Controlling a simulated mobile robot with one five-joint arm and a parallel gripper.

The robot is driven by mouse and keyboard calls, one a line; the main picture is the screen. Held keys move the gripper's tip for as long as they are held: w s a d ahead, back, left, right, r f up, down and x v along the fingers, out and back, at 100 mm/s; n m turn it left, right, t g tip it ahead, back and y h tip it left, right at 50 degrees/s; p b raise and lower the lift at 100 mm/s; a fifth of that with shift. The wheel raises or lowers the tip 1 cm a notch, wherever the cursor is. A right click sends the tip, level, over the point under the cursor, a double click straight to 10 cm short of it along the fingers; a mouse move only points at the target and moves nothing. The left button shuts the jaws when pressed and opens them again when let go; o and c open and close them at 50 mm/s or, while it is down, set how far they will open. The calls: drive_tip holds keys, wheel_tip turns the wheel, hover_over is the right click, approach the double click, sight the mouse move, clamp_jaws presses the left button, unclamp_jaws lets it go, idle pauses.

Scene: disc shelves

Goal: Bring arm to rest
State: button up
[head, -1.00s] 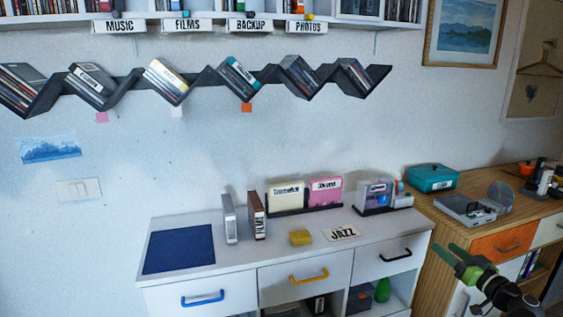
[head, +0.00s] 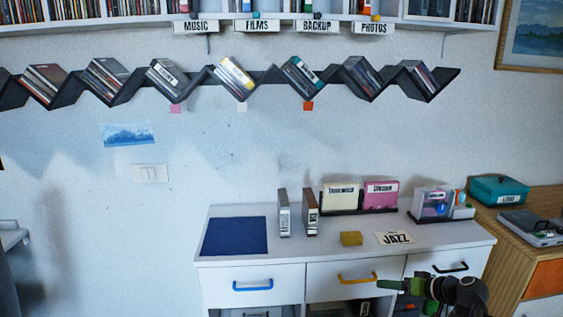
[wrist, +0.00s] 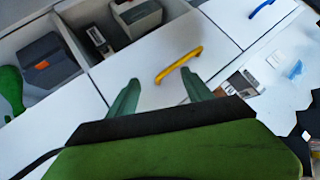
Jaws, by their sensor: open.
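My gripper (head: 405,285) shows in the head view at the lower right, in front of the white cabinet's drawers, its green fingers pointing left. In the wrist view its two green fingers (wrist: 160,95) stand apart with nothing between them. Beyond them is a white drawer front with a yellow handle (wrist: 180,64). The same yellow handle (head: 357,279) is left of my gripper in the head view. I cannot tell how far the fingers are from the drawer front.
The white cabinet top (head: 300,245) holds a blue mat (head: 235,236), two upright cases, a yellow block (head: 351,238), a JAZZ card (head: 395,238) and file holders. A zigzag disc shelf (head: 270,76) runs along the wall. A wooden cabinet (head: 487,225) stands at the right.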

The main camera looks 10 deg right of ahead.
drive_tip(key=s+a+f+g+h, duration=0.1)
drive_tip(key=a+f+g+h, duration=0.2)
drive_tip(key=a, duration=0.7)
drive_tip(key=s+a+f+n+g+h, duration=0.15)
drive_tip(key=a+f+g, duration=0.25)
drive_tip(key=a, duration=0.5)
drive_tip(key=s+a+f+m+g+h, duration=0.1)
drive_tip(key=s+a+f+g, duration=0.2)
drive_tip(key=a, duration=0.7)
wheel_tip(320, 180, up, 18)
drive_tip(key=w+p, duration=0.1)
drive_tip(key=p, duration=1.8)
drive_tip(key=shift+w+d, duration=0.15)
drive_tip(key=shift+d, duration=0.15)
drive_tip(key=shift+n, duration=0.25)
drive_tip(key=shift+c, duration=0.3)
